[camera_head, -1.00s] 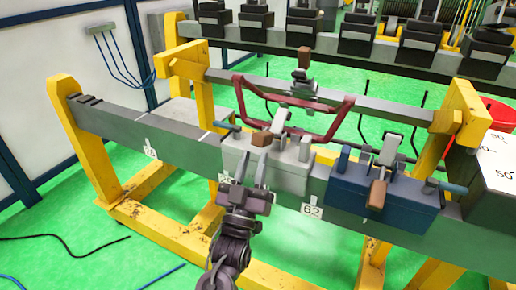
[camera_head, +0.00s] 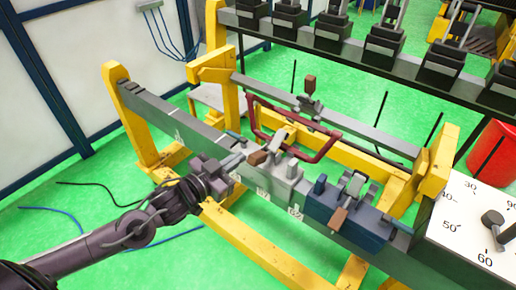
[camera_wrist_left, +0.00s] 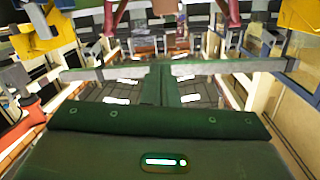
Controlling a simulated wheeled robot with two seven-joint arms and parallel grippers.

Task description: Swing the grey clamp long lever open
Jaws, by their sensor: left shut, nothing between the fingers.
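The grey clamp (camera_head: 281,178) sits on the long grey beam. Its long lever (camera_head: 274,145) slants toward the near left and ends in a brown handle (camera_head: 258,158). My left gripper (camera_head: 243,149) comes in from the left, with its shut fingers just left of the brown handle. I cannot tell whether they touch it. In the left wrist view the fingers (camera_wrist_left: 166,85) lie together with nothing visible between them. My right gripper is not in view.
A blue clamp (camera_head: 345,216) with its own brown handle stands to the right on the beam (camera_head: 160,118). A dark red frame (camera_head: 318,150) rises behind the grey clamp. A dial panel (camera_head: 470,235) and red bin (camera_head: 492,148) are at the right.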

